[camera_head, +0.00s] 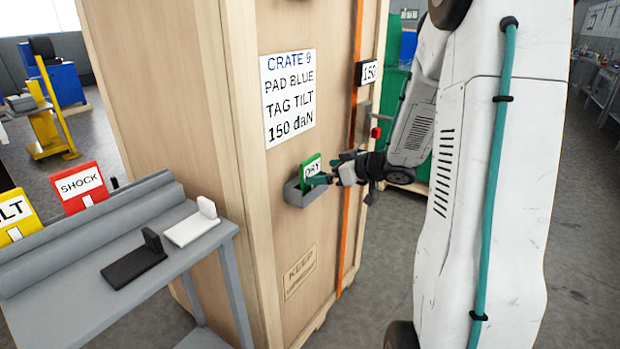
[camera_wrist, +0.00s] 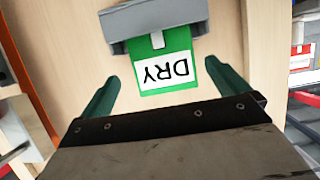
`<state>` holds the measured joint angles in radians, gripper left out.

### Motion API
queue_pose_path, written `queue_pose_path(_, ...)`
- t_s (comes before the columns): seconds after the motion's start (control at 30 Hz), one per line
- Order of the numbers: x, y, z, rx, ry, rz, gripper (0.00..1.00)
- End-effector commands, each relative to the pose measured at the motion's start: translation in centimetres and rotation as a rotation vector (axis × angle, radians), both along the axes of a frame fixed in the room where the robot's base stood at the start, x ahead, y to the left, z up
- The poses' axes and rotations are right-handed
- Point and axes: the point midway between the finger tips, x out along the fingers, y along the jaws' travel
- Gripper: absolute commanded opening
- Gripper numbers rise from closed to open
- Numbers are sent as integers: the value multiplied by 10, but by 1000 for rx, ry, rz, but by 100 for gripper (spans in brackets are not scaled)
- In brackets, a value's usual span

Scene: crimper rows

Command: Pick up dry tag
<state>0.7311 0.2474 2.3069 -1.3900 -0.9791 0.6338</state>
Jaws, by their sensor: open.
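The dry tag is a green card with a white label reading DRY. In the wrist view the dry tag (camera_wrist: 190,92) shows upside down, its end in a grey holder (camera_wrist: 130,26). In the head view the dry tag (camera_head: 307,178) stands in the same grey holder (camera_head: 293,196) on the front of a wooden crate (camera_head: 220,150). My gripper (camera_wrist: 158,88) is open, with one green finger on each side of the tag. The left finger is clearly apart from it; the right one is close to its edge.
A grey bench (camera_head: 120,262) at left holds a red SHOCK tag (camera_head: 80,187), a yellow tag (camera_head: 16,215) and black (camera_head: 133,265) and white (camera_head: 192,227) pads. An orange strap (camera_head: 346,225) runs down the crate. Open floor lies at right.

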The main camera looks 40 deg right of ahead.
Motion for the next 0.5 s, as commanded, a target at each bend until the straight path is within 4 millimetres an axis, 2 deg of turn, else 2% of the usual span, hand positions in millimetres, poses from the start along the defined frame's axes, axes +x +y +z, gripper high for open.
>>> queue_pose_path(0.3, 39, 19, -12, -1, 1, 0, 100)
queue_pose_path(0.5, 47, 22, -16, -2, 0, -1, 100)
